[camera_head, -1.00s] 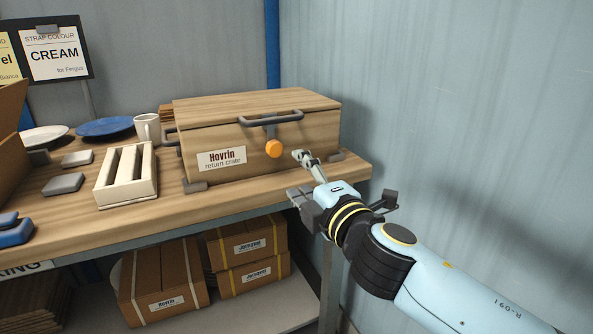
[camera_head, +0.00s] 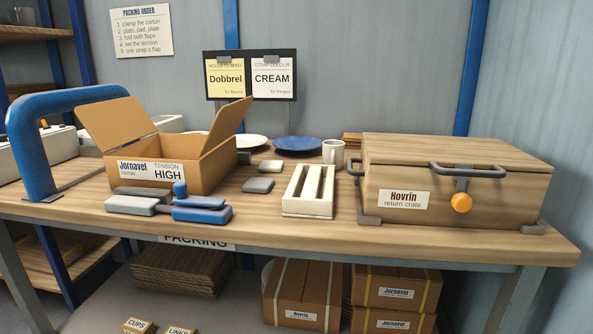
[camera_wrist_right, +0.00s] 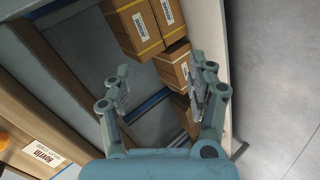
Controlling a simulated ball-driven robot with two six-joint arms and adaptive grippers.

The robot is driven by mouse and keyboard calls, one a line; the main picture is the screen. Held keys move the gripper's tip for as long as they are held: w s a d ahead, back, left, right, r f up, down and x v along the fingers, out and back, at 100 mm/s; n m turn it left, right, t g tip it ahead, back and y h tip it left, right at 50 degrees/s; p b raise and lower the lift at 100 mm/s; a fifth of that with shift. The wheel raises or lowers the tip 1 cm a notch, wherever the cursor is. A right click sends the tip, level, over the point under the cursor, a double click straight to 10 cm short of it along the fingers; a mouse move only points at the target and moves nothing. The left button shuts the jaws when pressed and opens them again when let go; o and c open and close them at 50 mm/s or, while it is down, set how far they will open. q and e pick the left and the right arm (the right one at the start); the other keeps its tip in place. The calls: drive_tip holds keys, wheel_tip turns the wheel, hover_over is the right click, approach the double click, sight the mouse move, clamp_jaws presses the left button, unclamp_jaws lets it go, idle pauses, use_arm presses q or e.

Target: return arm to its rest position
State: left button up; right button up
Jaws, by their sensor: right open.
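My right gripper (camera_wrist_right: 165,95) shows in the right wrist view, its two fingers apart and nothing between them. It hangs in front of the bench, with the lower shelf and its boxes beyond the fingertips. Neither of my arms shows in the head view. The closed wooden Hovrin return crate (camera_head: 450,190) stands at the right end of the bench, with an orange knob (camera_head: 461,202) under its grey handle. Part of the crate (camera_wrist_right: 38,145) shows at the left of the wrist view.
The bench (camera_head: 330,232) also holds an open Jornavel carton (camera_head: 215,165), a blue clamp frame (camera_head: 30,150), a slotted white rack (camera_head: 308,192), a mug (camera_head: 333,153) and plates. Taped Jornavel boxes (camera_head: 395,290) sit on the shelf below. Open floor (camera_wrist_right: 280,80) lies at the right of the wrist view.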

drive_tip(key=s+a+f+m+g+y, duration=0.1)
drive_tip(key=s+f+m+g, duration=0.35)
drive_tip(key=s+f, duration=1.15)
drive_tip(key=s+a+f+m+g, duration=0.1)
drive_tip(key=s+f+m+g, duration=0.1)
drive_tip(key=s, duration=0.8)
drive_tip(key=s+a+f+m+g+y, duration=0.1)
drive_tip(key=s+f+m+g, duration=0.2)
drive_tip(key=s+f, duration=0.3)
drive_tip(key=s+m, duration=0.1)
drive_tip(key=s, duration=0.3)
drive_tip(key=shift+s+a, duration=0.2)
drive_tip(key=shift+s, duration=0.05)
drive_tip(key=shift+m+g, duration=0.25)
